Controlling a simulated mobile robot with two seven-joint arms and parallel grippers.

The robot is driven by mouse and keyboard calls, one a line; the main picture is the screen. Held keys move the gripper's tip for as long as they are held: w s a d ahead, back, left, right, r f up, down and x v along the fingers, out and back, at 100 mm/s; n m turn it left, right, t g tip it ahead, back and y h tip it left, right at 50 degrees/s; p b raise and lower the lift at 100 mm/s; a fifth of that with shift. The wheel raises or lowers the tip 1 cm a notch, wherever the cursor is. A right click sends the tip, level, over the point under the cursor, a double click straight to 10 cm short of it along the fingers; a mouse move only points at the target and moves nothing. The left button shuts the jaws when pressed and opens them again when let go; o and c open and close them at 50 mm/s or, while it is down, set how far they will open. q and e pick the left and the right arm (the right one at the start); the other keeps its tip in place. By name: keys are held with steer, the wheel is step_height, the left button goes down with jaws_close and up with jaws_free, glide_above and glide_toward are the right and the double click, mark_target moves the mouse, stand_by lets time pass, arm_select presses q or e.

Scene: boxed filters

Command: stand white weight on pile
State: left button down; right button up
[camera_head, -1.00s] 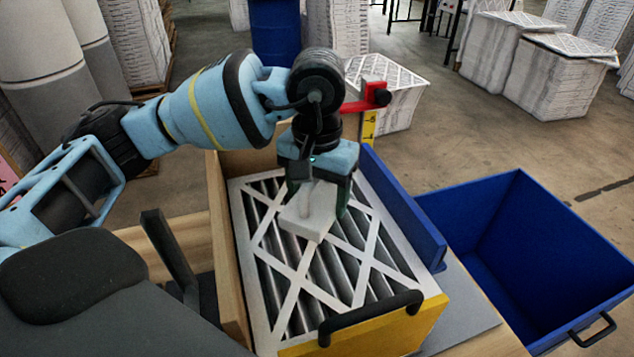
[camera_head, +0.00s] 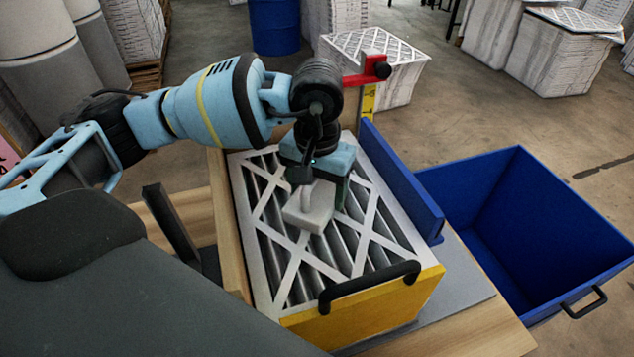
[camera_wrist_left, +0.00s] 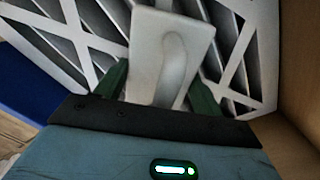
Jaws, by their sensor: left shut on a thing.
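The white weight (camera_head: 308,208) is a flat block with a raised handle. It is at the top of the pile of boxed filters (camera_head: 352,262), near the middle of the pleated face with its white lattice frame. My left gripper (camera_head: 318,190) is over the weight and shut on its handle. In the left wrist view the weight (camera_wrist_left: 170,55) sits between the two green fingers, with the lattice of the top filter behind it. I cannot tell whether the weight's underside touches the filter. My right gripper is not in view.
A wooden wall (camera_head: 228,235) stands left of the pile and a blue panel (camera_head: 402,185) right of it. A yellow front piece with a black handle (camera_head: 370,287) is at the near end. A red arm on a yellow scale (camera_head: 366,75) stands behind. An empty blue bin (camera_head: 530,235) is at the right.

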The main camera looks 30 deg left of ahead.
arm_select(q)
steer(key=shift+c, duration=1.1)
jaws_free()
steer(key=shift+f, duration=0.1)
step_height(320, 180, up, 12)
steer(key=shift+r, duration=0.15)
